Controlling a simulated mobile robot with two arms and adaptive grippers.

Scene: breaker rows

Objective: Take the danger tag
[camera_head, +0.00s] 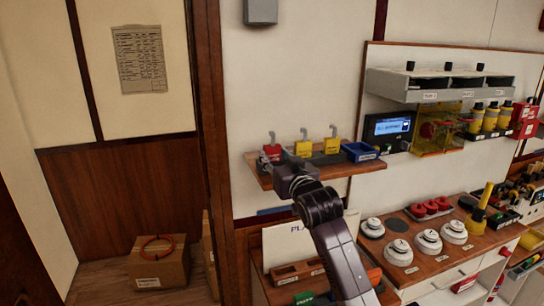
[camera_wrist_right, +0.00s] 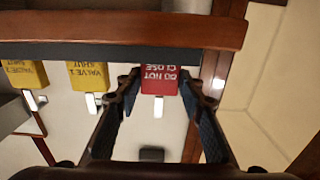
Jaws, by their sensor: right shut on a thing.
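The red tag (camera_head: 272,152), lettered "DO NOT CLOSE", is at the left end of a small wooden wall shelf (camera_head: 355,168). I take it for the danger tag. My right gripper (camera_head: 283,167) reaches up to it from below right. In the right wrist view the red tag (camera_wrist_right: 158,80) appears upside down between the two fingers, and the gripper (camera_wrist_right: 160,92) is shut on it. The tag is still at the shelf's rack. Its lower part is hidden by my gripper in the head view. My left gripper is not in view.
Two yellow valve tags (camera_head: 303,148) (camera_head: 332,146) stand close to the right of the red one, then a blue bin (camera_head: 360,152). A counter (camera_head: 440,255) with white round detectors lies below right. A wooden post (camera_head: 212,130) is left.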

